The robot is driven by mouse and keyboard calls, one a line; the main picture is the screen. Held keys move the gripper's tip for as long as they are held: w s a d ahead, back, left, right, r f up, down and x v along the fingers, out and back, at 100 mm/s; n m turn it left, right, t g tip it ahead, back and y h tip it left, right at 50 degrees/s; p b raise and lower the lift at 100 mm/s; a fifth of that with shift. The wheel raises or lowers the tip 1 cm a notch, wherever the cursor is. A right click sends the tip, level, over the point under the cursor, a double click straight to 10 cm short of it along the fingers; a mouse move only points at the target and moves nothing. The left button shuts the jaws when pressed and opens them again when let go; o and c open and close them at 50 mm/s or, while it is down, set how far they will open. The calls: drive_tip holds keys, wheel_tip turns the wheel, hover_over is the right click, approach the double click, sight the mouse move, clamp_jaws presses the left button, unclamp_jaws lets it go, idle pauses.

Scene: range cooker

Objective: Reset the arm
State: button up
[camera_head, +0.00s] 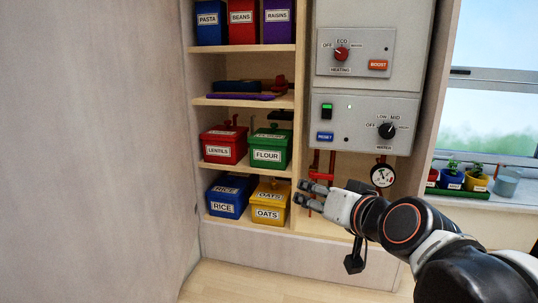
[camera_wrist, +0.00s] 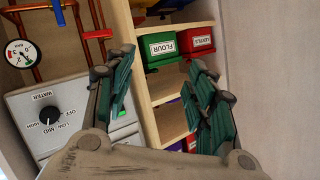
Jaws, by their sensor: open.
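My gripper (camera_head: 314,196) is open and empty in front of the right edge of the shelf unit, just below the water control panel (camera_head: 365,122). My arm reaches in from the lower right of the head view. In the wrist view the two fingers of my gripper (camera_wrist: 160,100) stand apart with nothing between them. Beyond them the shelves appear upside down, with the green FLOUR box (camera_wrist: 163,48) and the red LENTILS box (camera_wrist: 197,40). The water panel also shows at the left of the wrist view (camera_wrist: 60,100).
A pressure gauge (camera_head: 382,175) and copper pipes sit close to my gripper. Potted plants (camera_head: 452,178) stand on the sill at right. The floor (camera_head: 270,283) in front is clear.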

drive_tip(key=s+d+f+g+h+b, duration=0.1)
drive_tip(key=s+d+f+g+b, duration=0.1)
drive_tip(key=s+f, duration=0.3)
drive_tip(key=s+d+f+n+g+h+b, duration=0.1)
drive_tip(key=s+d+f+b, duration=0.3)
drive_tip(key=f, duration=0.9)
drive_tip(key=s+d+f+g+h+b, duration=0.2)
drive_tip(key=s+f, duration=0.4)
drive_tip(key=f, duration=0.4)
drive_tip(key=shift+s+d+g+b, duration=0.25)
drive_tip(key=shift+d+g+b, duration=0.3)
drive_tip(key=shift+d+g, duration=0.3)
